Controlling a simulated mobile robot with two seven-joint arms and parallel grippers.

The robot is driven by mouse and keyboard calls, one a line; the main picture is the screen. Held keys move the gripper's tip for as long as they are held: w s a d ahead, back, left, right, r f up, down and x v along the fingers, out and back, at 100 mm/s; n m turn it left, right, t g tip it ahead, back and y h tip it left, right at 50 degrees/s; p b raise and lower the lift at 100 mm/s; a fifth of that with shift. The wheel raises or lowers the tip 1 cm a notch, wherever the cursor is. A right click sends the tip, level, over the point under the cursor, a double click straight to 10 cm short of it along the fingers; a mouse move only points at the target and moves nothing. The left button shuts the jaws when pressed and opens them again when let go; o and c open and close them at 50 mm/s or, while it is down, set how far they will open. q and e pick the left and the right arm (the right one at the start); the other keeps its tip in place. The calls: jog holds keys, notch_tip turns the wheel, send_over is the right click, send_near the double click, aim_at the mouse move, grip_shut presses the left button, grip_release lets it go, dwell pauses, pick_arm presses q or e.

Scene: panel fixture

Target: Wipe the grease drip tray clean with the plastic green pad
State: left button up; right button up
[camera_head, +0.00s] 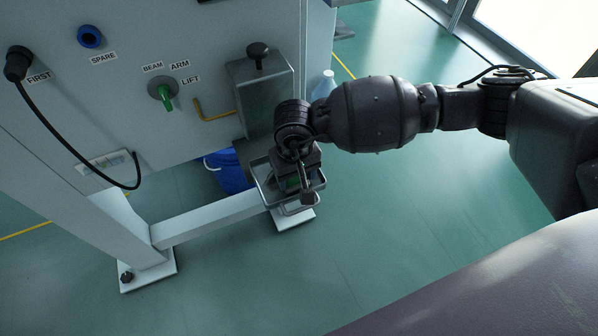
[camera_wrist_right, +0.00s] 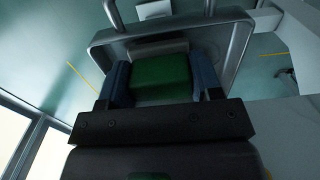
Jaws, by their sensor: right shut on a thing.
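The green pad (camera_wrist_right: 160,76) sits between the two blue-grey fingers of my right gripper (camera_wrist_right: 162,84) in the right wrist view. The right gripper is shut on it. In the head view my right gripper (camera_head: 293,180) points down over the metal drip tray (camera_head: 320,184), and only a sliver of green shows below it. The tray's raised rim (camera_wrist_right: 238,48) shows around the pad in the wrist view. The pad appears to be inside the tray outline; I cannot tell whether it touches the tray floor. The gripper hides much of the tray. My left gripper is not in view.
A grey box with a black knob (camera_head: 259,80) is on the panel above the tray. A blue bucket (camera_head: 228,172) stands behind the frame's lower beam (camera_head: 215,217). A yellow bent handle (camera_head: 215,115) and a green lever (camera_head: 166,97) stick out nearby. The floor at right is clear.

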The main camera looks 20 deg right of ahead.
jog(key=shift+a, duration=0.95)
jog(key=shift+a+r, duration=0.1)
jog(key=shift+a, duration=0.05)
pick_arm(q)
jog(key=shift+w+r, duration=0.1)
pick_arm(e)
jog(key=shift+a, duration=0.1)
jog(key=shift+a, duration=0.45)
jog(key=shift+a+r, duration=0.1)
jog(key=shift+a, duration=0.5)
jog(key=shift+d+r, duration=0.1)
jog(key=shift+d, duration=1.15)
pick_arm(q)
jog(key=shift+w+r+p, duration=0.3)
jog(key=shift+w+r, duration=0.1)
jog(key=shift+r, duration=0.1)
pick_arm(e)
jog(key=shift+d, duration=1.2)
jog(key=shift+d+r, duration=0.1)
jog(key=shift+d, duration=0.05)
